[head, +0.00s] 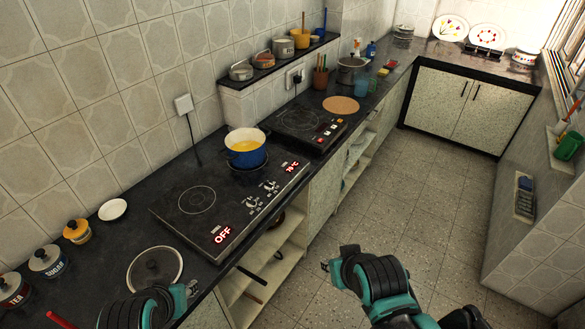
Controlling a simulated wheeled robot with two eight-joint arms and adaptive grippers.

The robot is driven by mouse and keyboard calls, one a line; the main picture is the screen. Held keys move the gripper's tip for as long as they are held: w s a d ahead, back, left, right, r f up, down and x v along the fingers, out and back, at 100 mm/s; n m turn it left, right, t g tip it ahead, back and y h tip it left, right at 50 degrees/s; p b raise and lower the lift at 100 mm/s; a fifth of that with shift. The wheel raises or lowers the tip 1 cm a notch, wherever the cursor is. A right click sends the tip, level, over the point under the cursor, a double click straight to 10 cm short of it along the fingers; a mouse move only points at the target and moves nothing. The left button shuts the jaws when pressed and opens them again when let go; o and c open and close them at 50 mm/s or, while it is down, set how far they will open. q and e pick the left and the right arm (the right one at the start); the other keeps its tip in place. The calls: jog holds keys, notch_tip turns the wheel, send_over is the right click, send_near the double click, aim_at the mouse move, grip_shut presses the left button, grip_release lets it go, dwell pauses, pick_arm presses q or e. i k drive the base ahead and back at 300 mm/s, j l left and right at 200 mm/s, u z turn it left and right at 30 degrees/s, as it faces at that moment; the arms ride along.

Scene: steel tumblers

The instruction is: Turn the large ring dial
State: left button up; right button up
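The black induction hob (165,214) lies on the dark counter. Two small dials are on its front strip, a nearer dial (252,202) and a farther dial (270,186); their labels are too small to read. The nearer red display (222,233) reads OFF, and the farther one (292,168) shows a temperature, apparently 70 °C. A blue pot (245,150) with yellow contents stands on the far zone; the near zone is bare. My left gripper (190,289) is at the counter's front edge, near the glass lid. My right gripper (328,266) is over the floor, apart from the hob. Their finger openings are unclear.
A glass lid (155,269) lies at the near end, with a white saucer (112,209) and lidded jars (47,261) behind. A second hob (300,122) and a round cork mat (341,105) are farther along. Open shelves are below the counter; the floor (420,200) is clear.

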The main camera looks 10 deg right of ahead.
aim_at(269, 188)
jog(key=i+l+z, duration=0.4)
jog(key=i+z, duration=0.35)
jog(key=i, duration=0.2)
